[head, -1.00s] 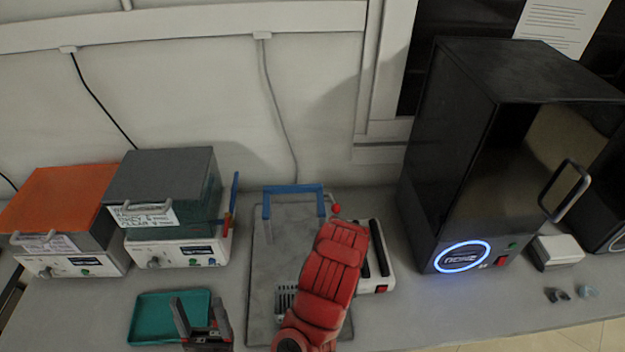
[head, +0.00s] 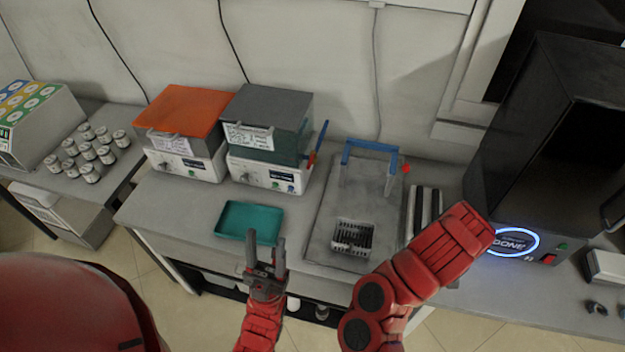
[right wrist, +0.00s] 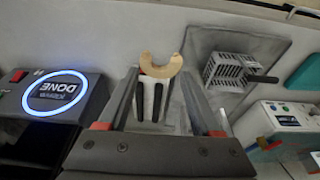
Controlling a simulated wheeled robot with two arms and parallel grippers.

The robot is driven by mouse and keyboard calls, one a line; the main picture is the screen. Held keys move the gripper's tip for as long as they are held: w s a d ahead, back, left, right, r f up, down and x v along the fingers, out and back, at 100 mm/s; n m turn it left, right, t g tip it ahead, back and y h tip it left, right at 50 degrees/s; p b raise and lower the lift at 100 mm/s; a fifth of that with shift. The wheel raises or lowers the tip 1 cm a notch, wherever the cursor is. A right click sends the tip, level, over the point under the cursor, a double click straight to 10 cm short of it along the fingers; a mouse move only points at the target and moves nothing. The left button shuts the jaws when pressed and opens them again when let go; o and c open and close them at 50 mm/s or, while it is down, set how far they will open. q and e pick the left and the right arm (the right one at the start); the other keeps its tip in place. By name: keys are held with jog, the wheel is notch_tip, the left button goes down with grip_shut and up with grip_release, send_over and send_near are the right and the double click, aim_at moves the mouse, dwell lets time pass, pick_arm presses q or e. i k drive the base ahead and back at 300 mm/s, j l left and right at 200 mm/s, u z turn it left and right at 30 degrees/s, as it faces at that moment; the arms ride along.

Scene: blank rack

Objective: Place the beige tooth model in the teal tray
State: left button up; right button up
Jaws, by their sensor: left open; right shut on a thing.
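The beige tooth model (right wrist: 161,69) is a curved arch in the right wrist view. My right gripper (right wrist: 158,86) is shut on it, with the arch between the fingertips. In the head view the tooth model and right gripper do not show; only my red right arm does. The teal tray (head: 249,221) lies on the bench left of centre, and looks empty. Its edge also shows at the right of the right wrist view (right wrist: 305,70). My left gripper (head: 265,257) is open and empty, its fingers pointing up by the tray's front right corner.
A wire basket (head: 353,237) sits on a grey plate with a blue handle (head: 370,155). Orange-topped (head: 182,122) and grey-topped (head: 268,120) units stand behind the tray. A black machine with a lit blue ring (head: 513,242) stands right. Several small jars (head: 90,150) stand far left.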

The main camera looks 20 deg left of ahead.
aim_at(250, 224)
jog(key=j, duration=0.55)
jog(key=i+j, duration=0.15)
jog(key=j, duration=1)
jog(key=i, duration=0.05)
